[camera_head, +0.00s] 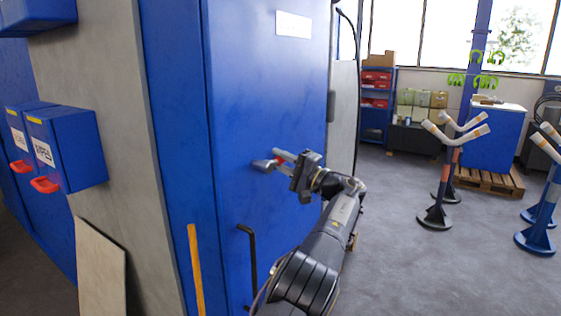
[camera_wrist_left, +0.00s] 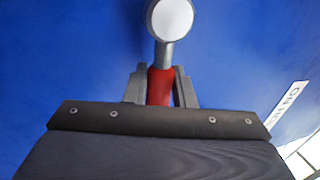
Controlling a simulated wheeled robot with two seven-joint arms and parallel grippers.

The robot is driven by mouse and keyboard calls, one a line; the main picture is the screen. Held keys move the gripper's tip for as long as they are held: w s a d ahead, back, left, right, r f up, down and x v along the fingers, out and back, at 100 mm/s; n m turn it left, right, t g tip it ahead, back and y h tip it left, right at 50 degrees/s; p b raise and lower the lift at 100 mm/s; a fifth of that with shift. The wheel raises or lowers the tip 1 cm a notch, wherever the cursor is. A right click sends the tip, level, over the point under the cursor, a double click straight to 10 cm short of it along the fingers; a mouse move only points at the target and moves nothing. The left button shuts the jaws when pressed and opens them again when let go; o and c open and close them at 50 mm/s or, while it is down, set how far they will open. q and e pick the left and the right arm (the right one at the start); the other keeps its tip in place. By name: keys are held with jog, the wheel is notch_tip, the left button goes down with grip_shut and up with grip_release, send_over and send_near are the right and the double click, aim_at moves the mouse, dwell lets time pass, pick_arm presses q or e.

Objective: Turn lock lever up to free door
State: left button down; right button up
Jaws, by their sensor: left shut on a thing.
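The blue door (camera_head: 268,95) stands upright in the middle of the head view and looks closed. The lock lever (camera_head: 261,164) is on its face, with a grey end at the left and its red grip toward my gripper; it appears to lie roughly sideways. My left gripper (camera_head: 283,159) is shut on the lever's red part. In the left wrist view the red sleeve (camera_wrist_left: 160,86) sits between the two fingers (camera_wrist_left: 160,88), with a grey shaft and a round pale hub (camera_wrist_left: 172,18) beyond. The right gripper is not in view.
A black handle (camera_head: 250,262) is lower on the door, near my left arm. Blue boxes with red handles (camera_head: 66,150) are on the wall at left. A board (camera_head: 101,268) leans below them. Stands (camera_head: 436,214) and a blue cabinet (camera_head: 492,140) are at right. Floor between is clear.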

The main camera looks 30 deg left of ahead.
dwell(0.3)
pick_arm(q)
jog(key=c, duration=1.3)
grip_release()
jog(key=shift+o, duration=0.2)
jog(key=b+v, duration=0.1)
jog(key=v, duration=0.6)
jog(key=shift+d, duration=0.45)
jog(key=shift+s+f, duration=0.1)
jog(key=shift+f, duration=0.05)
